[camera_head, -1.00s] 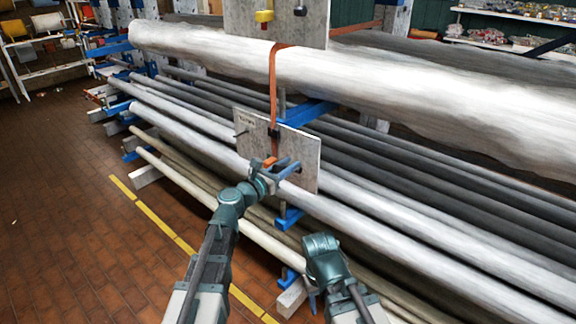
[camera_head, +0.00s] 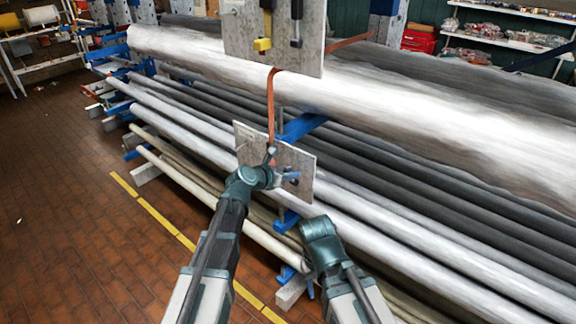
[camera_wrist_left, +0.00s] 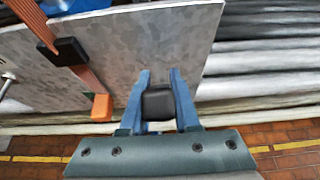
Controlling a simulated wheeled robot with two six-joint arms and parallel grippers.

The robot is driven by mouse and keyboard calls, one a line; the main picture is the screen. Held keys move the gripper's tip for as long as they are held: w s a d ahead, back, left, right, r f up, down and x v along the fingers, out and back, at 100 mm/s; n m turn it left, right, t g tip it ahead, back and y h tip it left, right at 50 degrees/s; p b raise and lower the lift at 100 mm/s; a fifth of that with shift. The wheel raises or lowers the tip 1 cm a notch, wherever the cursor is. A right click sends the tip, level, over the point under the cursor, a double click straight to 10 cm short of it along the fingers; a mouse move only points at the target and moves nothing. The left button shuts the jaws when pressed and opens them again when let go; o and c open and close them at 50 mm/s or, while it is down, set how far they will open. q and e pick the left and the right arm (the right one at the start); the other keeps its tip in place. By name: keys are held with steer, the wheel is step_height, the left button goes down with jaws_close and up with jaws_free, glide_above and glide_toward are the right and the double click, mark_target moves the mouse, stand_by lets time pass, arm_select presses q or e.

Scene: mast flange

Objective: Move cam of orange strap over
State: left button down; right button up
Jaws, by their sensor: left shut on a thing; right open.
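The orange strap (camera_head: 270,100) runs from the big pale roll down to a grey plate (camera_head: 246,143). In the left wrist view the strap (camera_wrist_left: 36,22) passes through a black buckle (camera_wrist_left: 70,51), with an orange block (camera_wrist_left: 102,107) below it at the plate's lower edge. My left gripper (camera_head: 290,176) is at the plate, and its blue fingers are shut on a dark block (camera_wrist_left: 158,104), right of the orange block. I cannot tell whether the dark block is the cam. My left wrist hides part of the plate in the head view. My right gripper (camera_head: 309,285) hangs low by the rack, its fingertips partly hidden.
An upper grey plate (camera_head: 240,40) carries a yellow block (camera_head: 262,45) and a black one (camera_head: 296,42). Long rolls and pipes (camera_head: 430,170) lie on blue rack arms (camera_head: 302,127) behind the plates. Tiled floor (camera_head: 80,240) is open at left.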

arm_select(q)
steer(key=shift+w+d+r, duration=0.1)
steer(key=shift+w, duration=0.05)
arm_select(e)
steer(key=shift+r, duration=0.5)
arm_select(q)
steer(key=c, duration=0.6)
jaws_free()
steer(key=shift+c, duration=0.2)
steer(key=p+v, duration=0.6)
steer(key=v, duration=0.7)
steer(key=shift+s+r+p, duration=0.2)
steer(key=shift+r+p, duration=0.2)
steer(key=shift+r, duration=0.05)
arm_select(e)
step_height(320, 180, up, 6)
steer(key=shift+r, duration=0.25)
